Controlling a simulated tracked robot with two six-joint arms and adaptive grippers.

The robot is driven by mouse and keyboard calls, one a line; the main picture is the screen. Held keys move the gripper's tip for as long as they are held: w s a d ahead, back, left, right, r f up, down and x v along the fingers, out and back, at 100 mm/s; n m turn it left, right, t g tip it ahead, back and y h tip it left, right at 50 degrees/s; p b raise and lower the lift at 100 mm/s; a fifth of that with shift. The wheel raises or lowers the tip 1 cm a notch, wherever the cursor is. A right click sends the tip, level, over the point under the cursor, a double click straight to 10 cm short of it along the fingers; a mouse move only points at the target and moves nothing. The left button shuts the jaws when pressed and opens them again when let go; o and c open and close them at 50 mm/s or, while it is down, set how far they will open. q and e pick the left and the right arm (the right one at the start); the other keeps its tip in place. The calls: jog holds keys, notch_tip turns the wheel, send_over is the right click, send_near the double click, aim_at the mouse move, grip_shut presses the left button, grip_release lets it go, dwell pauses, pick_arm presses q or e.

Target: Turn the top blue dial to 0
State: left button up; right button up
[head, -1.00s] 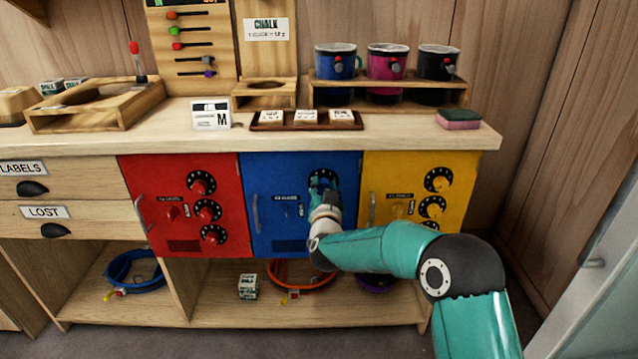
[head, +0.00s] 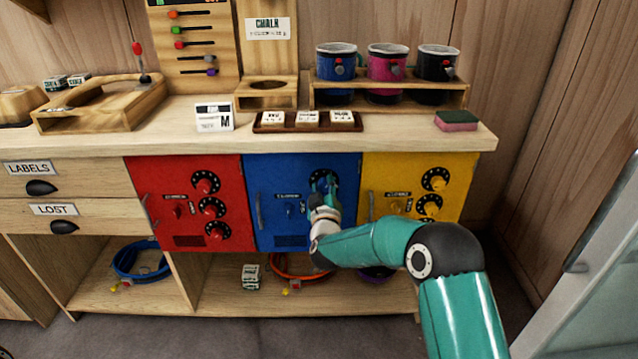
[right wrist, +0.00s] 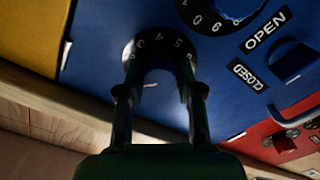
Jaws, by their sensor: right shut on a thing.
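The top blue dial (head: 323,174) is a black numbered disc high on the blue door (head: 268,180). My right gripper (head: 322,184) is at this dial, its fingers covering much of it. In the right wrist view, which is roughly upside down, the fingers (right wrist: 158,66) straddle the dial's middle and are shut on its knob. White digits 3, 4, 5 and 6 show on the dial's rim (right wrist: 160,42). The knob's pointer cannot be made out, so its setting is unclear. My left gripper is not in view.
A second blue dial (right wrist: 222,14) lies close by, near the OPEN and CLOSED labels. The red door (head: 185,215) and yellow door (head: 385,180) flank the blue one. The worktop (head: 380,135) juts out above, with mugs in a rack (head: 390,98).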

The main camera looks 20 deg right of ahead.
jog(key=n, duration=0.1)
jog(key=n+p, duration=0.1)
jog(key=n, duration=0.2)
jog(key=shift+a+f+n+p, duration=0.25)
jog(key=shift+f+n+p, duration=0.1)
jog(key=shift+n+p, duration=0.05)
jog(key=shift+f+n+p, duration=0.15)
jog(key=shift+n+p, duration=0.5)
jog(key=shift+n, duration=1.25)
jog(key=o, duration=1.2)
jog(key=shift+d, duration=0.1)
jog(key=shift+c, duration=0.2)
jog(key=shift+r, duration=0.25)
